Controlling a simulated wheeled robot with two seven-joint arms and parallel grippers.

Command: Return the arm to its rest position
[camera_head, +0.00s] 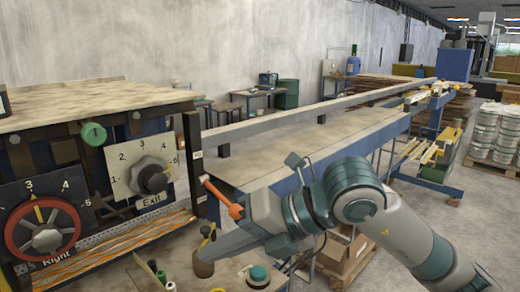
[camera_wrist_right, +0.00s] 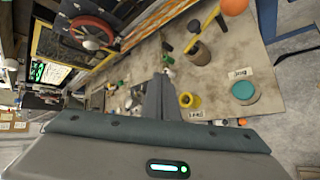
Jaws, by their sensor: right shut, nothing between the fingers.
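My right arm (camera_head: 375,205) stretches across the lower right of the head view. My left gripper shows in neither view.
The machine's dial panel (camera_head: 125,170) stands at left, with a red-rimmed dial (camera_head: 45,232). A teal button (camera_head: 258,274) and a brown post (camera_head: 203,266) are near the gripper. An orange-tipped lever (camera_head: 236,211) shows beside my wrist. A long table (camera_head: 310,148) extends behind.

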